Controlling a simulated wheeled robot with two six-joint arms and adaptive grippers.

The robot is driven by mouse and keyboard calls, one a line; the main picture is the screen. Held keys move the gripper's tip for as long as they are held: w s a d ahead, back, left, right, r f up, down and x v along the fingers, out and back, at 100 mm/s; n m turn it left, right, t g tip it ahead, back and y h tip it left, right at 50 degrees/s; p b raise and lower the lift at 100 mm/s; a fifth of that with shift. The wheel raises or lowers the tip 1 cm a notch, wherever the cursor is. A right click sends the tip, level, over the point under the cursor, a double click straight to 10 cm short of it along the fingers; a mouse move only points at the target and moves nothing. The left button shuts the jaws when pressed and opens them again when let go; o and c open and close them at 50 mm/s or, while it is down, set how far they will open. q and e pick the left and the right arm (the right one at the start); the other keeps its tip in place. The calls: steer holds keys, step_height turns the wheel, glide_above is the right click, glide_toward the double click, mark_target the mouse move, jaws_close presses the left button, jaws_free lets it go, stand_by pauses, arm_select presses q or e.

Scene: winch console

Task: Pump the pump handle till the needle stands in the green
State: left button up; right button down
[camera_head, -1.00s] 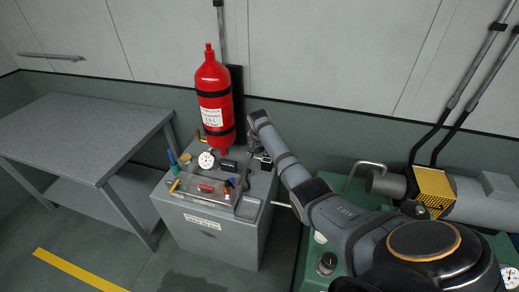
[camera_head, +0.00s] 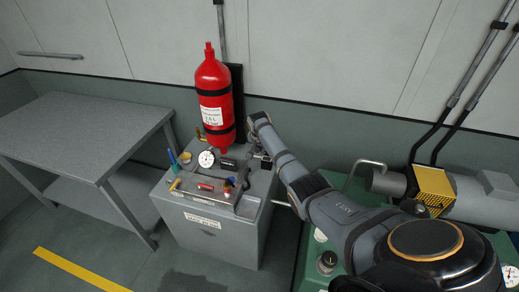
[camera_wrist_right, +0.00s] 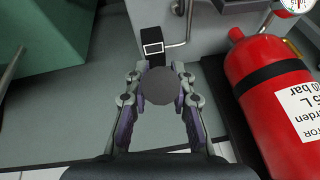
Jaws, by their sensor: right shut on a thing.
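The pressure gauge (camera_head: 206,159), a white round dial, stands on the grey cabinet below the red cylinder. Its needle is too small to read in the head view. In the right wrist view, part of a dial (camera_wrist_right: 291,4) shows at the top right edge, cut off. My right gripper (camera_wrist_right: 159,74) is shut on the dark round end of the pump handle (camera_wrist_right: 160,88). In the head view, my right arm reaches to the cabinet's right side, and the grip is small and partly hidden there. My left gripper is not in view.
The red cylinder (camera_head: 213,90) stands strapped behind the cabinet (camera_head: 205,240), close beside my right gripper. Small coloured items lie in a tray (camera_head: 188,193) on the cabinet. A bare grey table (camera_head: 75,135) stands left. Green machinery with pipes (camera_head: 368,163) stands right.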

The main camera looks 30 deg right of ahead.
steer(key=shift+s+a+f, duration=0.15)
steer(key=shift+s+f, duration=0.05)
steer(key=shift+f, duration=0.2)
steer(key=s+a+f+t+h+b, duration=0.1)
steer(key=f+t+h+b, duration=0.1)
steer(key=f+b, duration=0.4)
steer(key=s+a+f+t+h+b, duration=0.1)
steer(key=a+f+t+h+b, duration=0.1)
steer(key=f+b, duration=0.4)
steer(key=shift+s+a+f+t+h, duration=0.15)
steer(key=shift+s+f+t+h, duration=0.2)
steer(key=shift+f+h, duration=0.25)
steer(key=c, duration=1.1)
jaws_free()
